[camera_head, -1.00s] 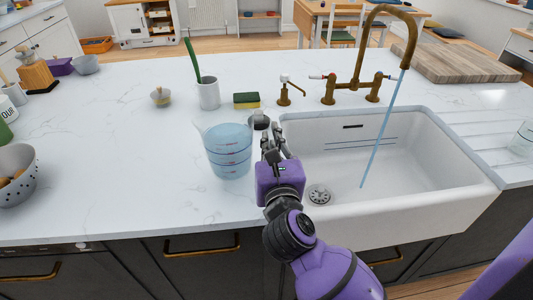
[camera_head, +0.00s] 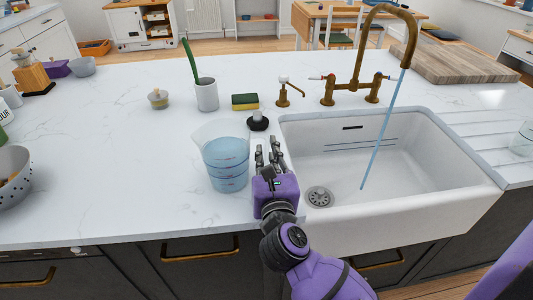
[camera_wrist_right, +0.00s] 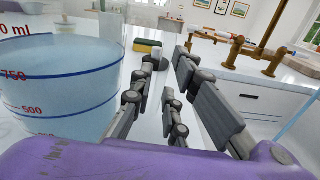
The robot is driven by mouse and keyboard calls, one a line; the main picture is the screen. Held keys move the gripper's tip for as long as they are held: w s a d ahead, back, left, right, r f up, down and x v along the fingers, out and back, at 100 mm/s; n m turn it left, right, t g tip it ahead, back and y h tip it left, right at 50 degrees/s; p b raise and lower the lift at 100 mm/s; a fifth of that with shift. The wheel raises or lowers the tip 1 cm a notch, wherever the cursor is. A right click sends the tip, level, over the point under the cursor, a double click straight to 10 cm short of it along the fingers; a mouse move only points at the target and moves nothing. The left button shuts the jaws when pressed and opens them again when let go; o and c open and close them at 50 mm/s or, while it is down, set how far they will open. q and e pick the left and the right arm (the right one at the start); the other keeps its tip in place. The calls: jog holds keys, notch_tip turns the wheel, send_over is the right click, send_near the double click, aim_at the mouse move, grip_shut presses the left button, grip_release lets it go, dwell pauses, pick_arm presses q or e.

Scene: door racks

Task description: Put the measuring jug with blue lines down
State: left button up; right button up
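The clear measuring jug (camera_head: 226,165) holds pale blue liquid and stands upright on the white worktop, left of the sink. Dark lines ring it. In the right wrist view the jug (camera_wrist_right: 60,90) fills the left side, with blue rings and red numbers. My right gripper (camera_head: 268,155) is just right of the jug, at the sink's left rim. Its fingers are spread, with nothing seen between them; in the wrist view the open fingers (camera_wrist_right: 170,90) are also apart. The jug's handle cannot be made out. My left gripper is not in view.
The white sink (camera_head: 450,190) lies to the right, with water (camera_head: 380,130) running from the brass tap (camera_head: 358,60). A black plug (camera_head: 258,122), sponge (camera_head: 245,101) and white cup (camera_head: 206,96) stand behind. A colander (camera_head: 12,185) is far left. Worktop left of the jug is clear.

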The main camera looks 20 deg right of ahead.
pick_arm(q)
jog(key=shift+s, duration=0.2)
pick_arm(e)
jog(key=shift+o, duration=0.4)
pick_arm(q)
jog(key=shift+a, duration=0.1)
pick_arm(e)
jog(key=shift+r, duration=0.1)
jog(key=shift+s+r, duration=0.1)
jog(key=shift+r, duration=0.05)
jog(key=v, duration=0.3)
jog(key=b+v, duration=0.1)
jog(key=v, duration=0.6)
jog(key=shift+s+a+f+b, duration=0.1)
jog(key=shift+s+f+b, duration=0.15)
jog(key=shift+s+b, duration=0.15)
jog(key=shift+s+a+r, duration=0.1)
jog(key=shift+s+a, duration=0.05)
jog(key=shift+s, duration=0.3)
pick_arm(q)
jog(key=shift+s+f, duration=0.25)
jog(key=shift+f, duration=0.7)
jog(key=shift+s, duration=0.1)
